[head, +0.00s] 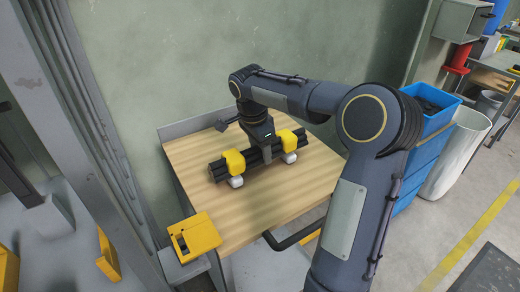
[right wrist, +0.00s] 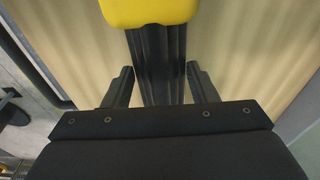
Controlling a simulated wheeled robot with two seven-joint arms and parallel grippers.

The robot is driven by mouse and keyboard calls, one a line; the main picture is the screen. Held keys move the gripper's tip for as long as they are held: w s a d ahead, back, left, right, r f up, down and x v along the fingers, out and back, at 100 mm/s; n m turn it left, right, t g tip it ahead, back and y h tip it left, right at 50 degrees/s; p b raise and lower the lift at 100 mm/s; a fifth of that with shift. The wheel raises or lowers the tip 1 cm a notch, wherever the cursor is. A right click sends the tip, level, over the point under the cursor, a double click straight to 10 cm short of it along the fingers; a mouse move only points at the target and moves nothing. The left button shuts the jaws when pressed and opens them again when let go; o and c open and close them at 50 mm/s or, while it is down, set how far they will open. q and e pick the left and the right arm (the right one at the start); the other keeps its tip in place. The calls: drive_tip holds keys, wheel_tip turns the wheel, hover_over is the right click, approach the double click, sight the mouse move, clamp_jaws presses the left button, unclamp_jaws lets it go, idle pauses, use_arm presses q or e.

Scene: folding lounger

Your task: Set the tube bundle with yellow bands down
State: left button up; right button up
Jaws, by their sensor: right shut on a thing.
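The tube bundle (head: 252,158) is a set of dark tubes with two yellow bands (head: 233,161), lying level over the wooden table (head: 250,213). Rounded white pieces (head: 236,181) show under the bands; I cannot tell whether the bundle rests on them or hangs just above. My right gripper (head: 266,149) comes down from above and is shut on the bundle between the bands. In the right wrist view the bundle (right wrist: 160,65) runs between the two fingers (right wrist: 160,88), with one yellow band (right wrist: 150,10) beyond. My left gripper is not in view.
A yellow box (head: 193,238) sits at the table's near left corner. A grey raised edge (head: 190,127) runs along the back by the green wall. The front of the tabletop is clear. Blue crates (head: 425,140) and a white bin (head: 455,153) stand to the right.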

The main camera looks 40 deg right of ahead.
sight(254, 147)
drive_tip(key=shift+f+b, duration=0.35)
drive_tip(key=shift+f, duration=0.05)
drive_tip(key=o, duration=1.4)
drive_tip(key=shift+r+p, duration=0.3)
drive_tip(key=r, duration=0.3)
drive_tip(key=a+r+p, duration=0.1)
drive_tip(key=r, duration=0.3)
drive_tip(key=r+p, duration=0.1)
drive_tip(key=r, duration=0.2)
drive_tip(key=shift+w+a+r, duration=0.1)
drive_tip(key=shift+a+r, duration=0.2)
drive_tip(key=shift+r, duration=0.1)
drive_tip(key=shift+a+r+p, duration=0.15)
drive_tip(key=shift+r+p, duration=0.15)
drive_tip(key=shift+r, duration=0.4)
